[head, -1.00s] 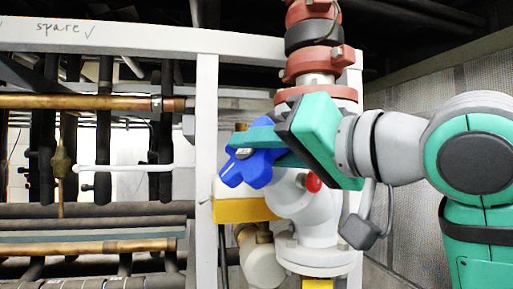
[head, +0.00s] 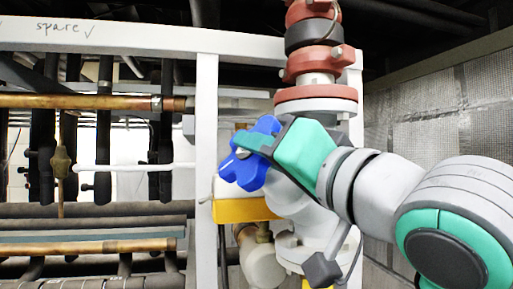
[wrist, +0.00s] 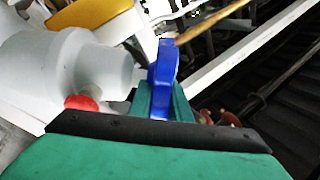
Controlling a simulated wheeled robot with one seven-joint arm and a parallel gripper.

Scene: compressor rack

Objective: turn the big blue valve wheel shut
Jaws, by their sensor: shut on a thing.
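The big blue valve wheel (head: 247,174) sits on the front of the pale grey valve body (head: 297,200), left of the red-flanged pipe. My gripper (head: 248,146) reaches it from the right and is shut on the wheel's rim. In the wrist view the blue wheel (wrist: 164,78) shows edge-on between my two green fingers (wrist: 163,98). The fingers and gripper body hide part of the wheel in the head view.
A white frame post (head: 207,160) stands just left of the wheel. Copper pipes (head: 95,102) run behind it to the left. A yellow block (head: 243,210) is below the wheel. A red knob (wrist: 82,103) on the valve body is close to my gripper in the wrist view.

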